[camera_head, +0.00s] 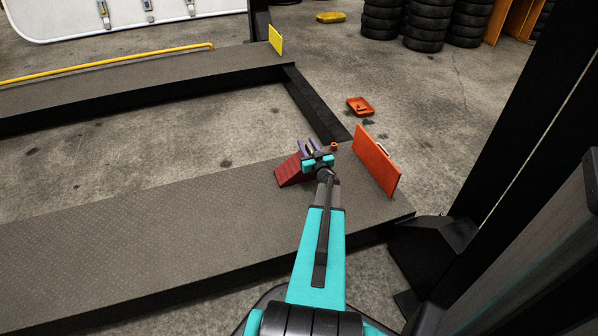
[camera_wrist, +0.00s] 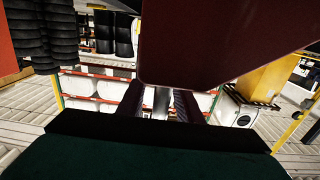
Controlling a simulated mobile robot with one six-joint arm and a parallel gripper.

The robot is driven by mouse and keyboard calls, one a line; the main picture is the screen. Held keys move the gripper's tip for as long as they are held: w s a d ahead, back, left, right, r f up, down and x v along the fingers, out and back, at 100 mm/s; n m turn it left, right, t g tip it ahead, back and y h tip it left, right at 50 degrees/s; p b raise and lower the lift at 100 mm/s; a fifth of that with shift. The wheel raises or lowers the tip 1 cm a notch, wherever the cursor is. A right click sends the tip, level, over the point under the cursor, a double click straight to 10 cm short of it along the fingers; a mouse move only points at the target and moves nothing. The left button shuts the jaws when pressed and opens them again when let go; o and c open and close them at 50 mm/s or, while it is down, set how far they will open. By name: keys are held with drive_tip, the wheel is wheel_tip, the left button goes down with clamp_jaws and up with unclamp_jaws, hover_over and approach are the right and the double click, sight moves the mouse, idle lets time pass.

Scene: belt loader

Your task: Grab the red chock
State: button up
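The red chock (camera_head: 292,171) is a dark red ribbed wedge on the near dark metal runway, close to its right end. In the wrist view, a dark red face of the chock (camera_wrist: 215,40) fills the upper middle and covers part of the fingers. The fingers of my gripper (camera_wrist: 160,103) stand apart there, with a light gap between them. I cannot tell whether they touch the chock.
An upright orange plate (camera_head: 376,161) stands right of my gripper at the runway's (camera_head: 130,235) end. An orange tray (camera_head: 360,106) lies on the floor behind. A black post rises at right. Tyre stacks (camera_head: 426,25) stand at the back. The runway left of the chock is clear.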

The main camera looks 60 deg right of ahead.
drive_tip(key=shift+w+d, duration=0.25)
drive_tip(key=shift+w, duration=0.1)
idle(0.3)
clamp_jaws()
drive_tip(key=shift+r, duration=0.1)
idle(1.2)
